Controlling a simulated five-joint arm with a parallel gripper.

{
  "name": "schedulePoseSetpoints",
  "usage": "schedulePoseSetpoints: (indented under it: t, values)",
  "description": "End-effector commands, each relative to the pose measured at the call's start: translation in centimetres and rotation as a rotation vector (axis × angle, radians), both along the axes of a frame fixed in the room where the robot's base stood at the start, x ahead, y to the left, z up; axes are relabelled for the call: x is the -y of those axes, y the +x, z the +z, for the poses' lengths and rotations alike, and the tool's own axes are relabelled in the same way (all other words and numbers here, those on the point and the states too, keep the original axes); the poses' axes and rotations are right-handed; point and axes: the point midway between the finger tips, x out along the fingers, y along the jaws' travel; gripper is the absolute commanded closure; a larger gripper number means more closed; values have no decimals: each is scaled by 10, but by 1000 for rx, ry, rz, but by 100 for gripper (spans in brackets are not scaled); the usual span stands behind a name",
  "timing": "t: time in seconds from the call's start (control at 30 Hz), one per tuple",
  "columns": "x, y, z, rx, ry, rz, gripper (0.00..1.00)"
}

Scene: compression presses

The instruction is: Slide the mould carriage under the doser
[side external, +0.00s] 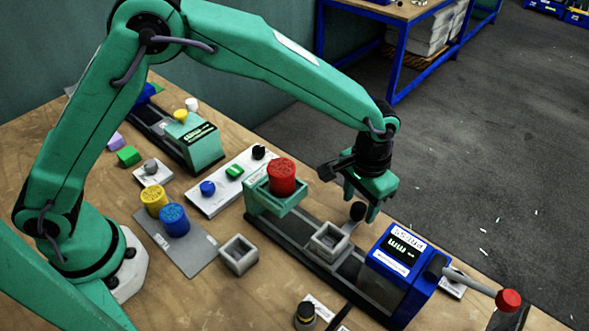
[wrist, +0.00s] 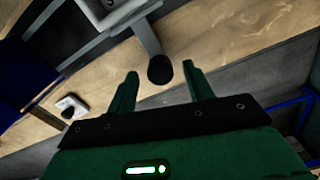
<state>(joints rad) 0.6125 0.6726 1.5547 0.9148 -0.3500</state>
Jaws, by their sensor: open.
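The mould carriage (side external: 330,240) is a grey square open-topped mould on a dark rail, between the doser and the blue press. Its grey handle arm ends in a black knob (side external: 357,211). The doser (side external: 272,199) is a green bracket holding a red canister (side external: 281,172), at the rail's left end. My gripper (side external: 362,206) is open, pointing down at the knob. In the wrist view, the knob (wrist: 160,70) shows between the tips of the two green fingers, with a gap on both sides. The handle (wrist: 149,38) runs up to the mould (wrist: 103,10), which is cut off at the top.
The blue press (side external: 400,268) with a display stands at the rail's right end; its lever has a red knob (side external: 508,300). A loose grey mould (side external: 239,254) and yellow and blue canisters (side external: 174,218) lie left of the rail. A white button panel (side external: 232,182) stands behind.

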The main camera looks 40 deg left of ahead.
Motion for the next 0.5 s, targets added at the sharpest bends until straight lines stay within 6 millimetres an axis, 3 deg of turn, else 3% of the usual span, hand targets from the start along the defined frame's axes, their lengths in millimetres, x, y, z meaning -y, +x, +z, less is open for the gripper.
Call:
schedulePoseSetpoints:
  t: [0.4,0.5]
  values:
    - [0,0,-8,0,0,0,48]
    - [0,0,-8,0,0,0,66]
